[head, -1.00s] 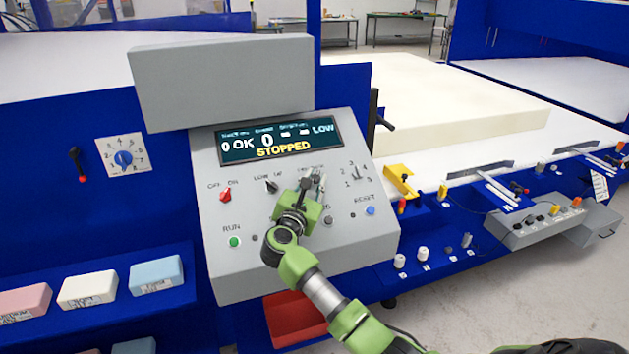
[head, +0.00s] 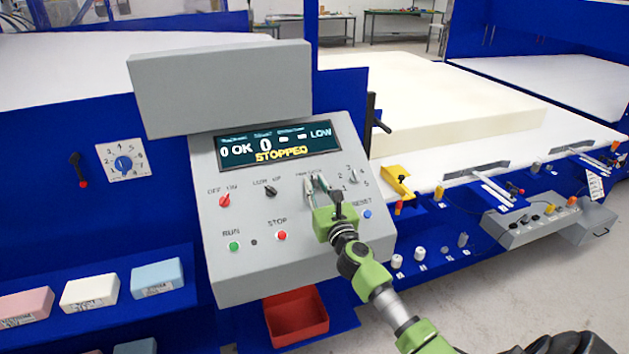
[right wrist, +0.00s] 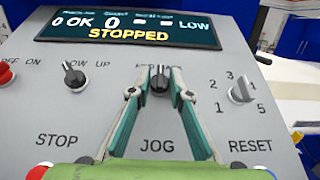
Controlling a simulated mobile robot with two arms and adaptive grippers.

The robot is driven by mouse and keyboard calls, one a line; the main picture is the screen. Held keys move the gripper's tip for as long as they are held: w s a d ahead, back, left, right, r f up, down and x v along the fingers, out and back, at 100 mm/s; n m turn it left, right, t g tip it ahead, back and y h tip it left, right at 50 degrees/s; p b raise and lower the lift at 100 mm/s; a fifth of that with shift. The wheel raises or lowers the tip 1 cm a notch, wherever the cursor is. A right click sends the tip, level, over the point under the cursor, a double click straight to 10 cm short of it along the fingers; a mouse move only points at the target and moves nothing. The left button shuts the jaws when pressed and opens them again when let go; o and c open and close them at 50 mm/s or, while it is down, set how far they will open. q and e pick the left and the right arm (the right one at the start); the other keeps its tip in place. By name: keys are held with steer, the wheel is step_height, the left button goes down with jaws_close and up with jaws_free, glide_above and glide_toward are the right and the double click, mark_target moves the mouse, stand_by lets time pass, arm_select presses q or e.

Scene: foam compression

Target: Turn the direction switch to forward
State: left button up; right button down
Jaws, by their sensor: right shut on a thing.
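The direction switch is a dark knob (right wrist: 160,82) below a label on the sloped grey control panel (head: 240,275). My right gripper (head: 316,183) reaches it from the lower right. In the right wrist view, its two green-grey fingers (right wrist: 160,76) close in on the knob from both sides and are shut on it. The fingers partly cover the knob and its label, so I cannot read which way it is set. The display (head: 275,144) above reads STOPPED in yellow. My left gripper is not in view.
The panel also carries a red off/on switch (head: 225,200), a dark low/up knob (head: 270,190), a numbered selector (right wrist: 241,90), a green run button (head: 234,246), a red stop button (head: 282,236) and a blue reset button (head: 367,214). A red bin (head: 297,322) sits below.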

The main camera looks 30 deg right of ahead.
steer(key=n+y, duration=0.2)
steer(key=shift+d+f+n+y, duration=0.1)
steer(key=shift+d+n+y, duration=0.2)
steer(key=shift+n, duration=0.1)
steer(key=n+y+b, duration=0.1)
steer(key=n+y, duration=0.1)
steer(key=shift+f+n+y, duration=0.1)
steer(key=shift+n+y, duration=0.2)
steer(key=n+y+b, duration=0.1)
steer(key=n+y, duration=0.1)
steer(key=n+y+b, duration=0.1)
steer(key=y+b, duration=0.1)
steer(key=shift+d+n+g, duration=0.2)
steer(key=shift+n+g, duration=0.2)
steer(key=shift+r+n+g+y+b, duration=0.2)
steer(key=shift+n+g+y+b, duration=0.4)
steer(key=shift+n+y+b, duration=0.4)
steer(key=c, duration=2.2)
jaws_free()
steer(key=v, duration=1.2)
steer(key=shift+d, duration=0.15)
